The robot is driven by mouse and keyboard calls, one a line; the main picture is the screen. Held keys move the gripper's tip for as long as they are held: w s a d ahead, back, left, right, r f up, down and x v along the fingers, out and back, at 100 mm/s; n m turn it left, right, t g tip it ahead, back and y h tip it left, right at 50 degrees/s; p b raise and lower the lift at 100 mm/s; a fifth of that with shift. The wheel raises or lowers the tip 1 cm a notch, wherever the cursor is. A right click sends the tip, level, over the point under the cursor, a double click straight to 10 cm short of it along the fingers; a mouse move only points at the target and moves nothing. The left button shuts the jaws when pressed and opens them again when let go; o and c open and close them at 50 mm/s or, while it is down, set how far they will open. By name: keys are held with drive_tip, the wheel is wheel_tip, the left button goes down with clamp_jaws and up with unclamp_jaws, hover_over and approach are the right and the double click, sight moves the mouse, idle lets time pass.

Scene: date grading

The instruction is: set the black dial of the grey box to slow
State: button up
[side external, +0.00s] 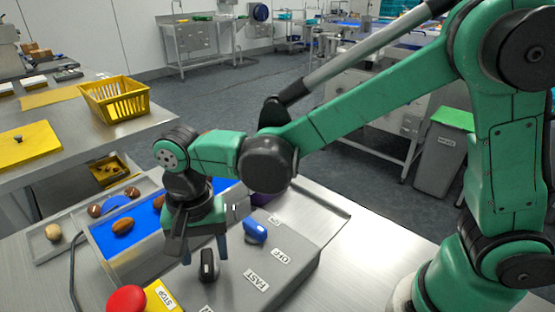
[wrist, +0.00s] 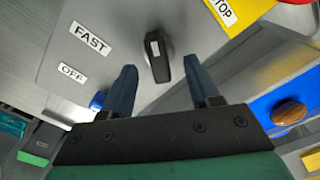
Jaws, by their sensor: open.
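The grey box (side external: 290,245) stands on the metal table, with its sloping top showing. Its black dial (side external: 208,265) is an upright elongated knob with a white mark; it also shows in the wrist view (wrist: 158,62). The FAST label (side external: 257,280) lies to the right of the dial in the side view and to its left in the wrist view (wrist: 90,39). No SLOW label is visible. My gripper (side external: 204,253) is open above the dial, its blue fingers on either side of the knob in the wrist view. I cannot tell whether they touch it.
A blue knob (side external: 255,231) stands near the OFF label (side external: 280,256) on the box. A red stop button (side external: 127,299) on a yellow plate is at the front left. A blue belt (side external: 105,236) carrying dates runs beside the box. A yellow basket (side external: 116,101) sits farther back.

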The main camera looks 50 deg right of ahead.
sight(206, 259)
drive_tip(key=shift+r, duration=1.9)
drive_tip(key=s+d+r+n+t, duration=0.1)
drive_tip(key=s+d+n+t, duration=0.1)
drive_tip(key=d, duration=0.6)
drive_tip(key=s+d+r+n+t, duration=0.1)
drive_tip(key=s+d+n+t, duration=0.1)
drive_tip(key=d+n+t, duration=0.3)
drive_tip(key=d, duration=0.4)
drive_tip(key=shift+r, duration=0.3)
